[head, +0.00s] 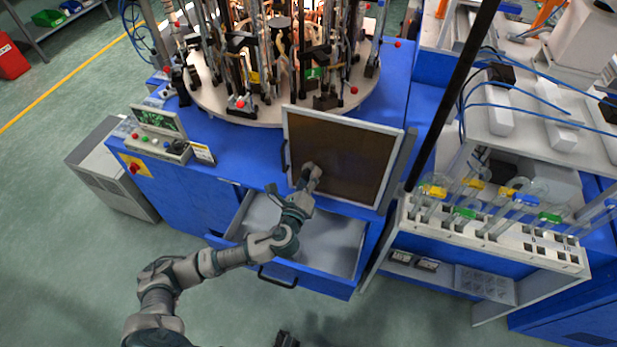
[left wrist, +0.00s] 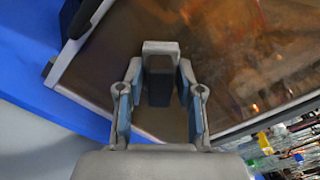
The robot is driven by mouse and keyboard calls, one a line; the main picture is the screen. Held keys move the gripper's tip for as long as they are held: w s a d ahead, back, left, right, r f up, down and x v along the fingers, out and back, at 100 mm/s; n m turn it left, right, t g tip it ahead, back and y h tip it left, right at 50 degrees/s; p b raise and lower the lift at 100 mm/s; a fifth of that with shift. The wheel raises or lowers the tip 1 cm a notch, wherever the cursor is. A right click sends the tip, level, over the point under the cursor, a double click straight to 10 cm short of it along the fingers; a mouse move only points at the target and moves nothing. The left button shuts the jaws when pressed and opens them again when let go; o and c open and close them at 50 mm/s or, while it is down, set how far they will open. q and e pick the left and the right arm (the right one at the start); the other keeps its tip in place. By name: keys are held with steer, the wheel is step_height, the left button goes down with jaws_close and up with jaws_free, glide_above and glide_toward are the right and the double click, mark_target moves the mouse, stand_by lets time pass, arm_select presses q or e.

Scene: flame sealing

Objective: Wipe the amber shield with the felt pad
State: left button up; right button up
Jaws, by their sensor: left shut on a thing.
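The amber shield (head: 340,155) is a brown see-through panel in a light grey frame, standing tilted at the front of the blue machine. It also fills much of the left wrist view (left wrist: 215,60). My left gripper (head: 311,176) is in front of the shield's lower left part. In the left wrist view its fingers (left wrist: 160,92) are shut on the felt pad (left wrist: 160,88), a dark block with a light grey end against the shield. I cannot tell whether the pad touches the panel. A dark piece at the bottom edge may be my right gripper (head: 286,340), mostly cut off.
An open grey drawer (head: 335,238) sticks out below the shield, under my left arm. Burners and rods crowd the round table (head: 215,95) behind it. A rack (head: 490,240) with glass tubes stands right. A control box (head: 160,145) is left.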

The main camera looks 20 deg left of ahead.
arm_select(q)
steer(key=shift+w+d, duration=0.15)
steer(key=shift+d, duration=0.05)
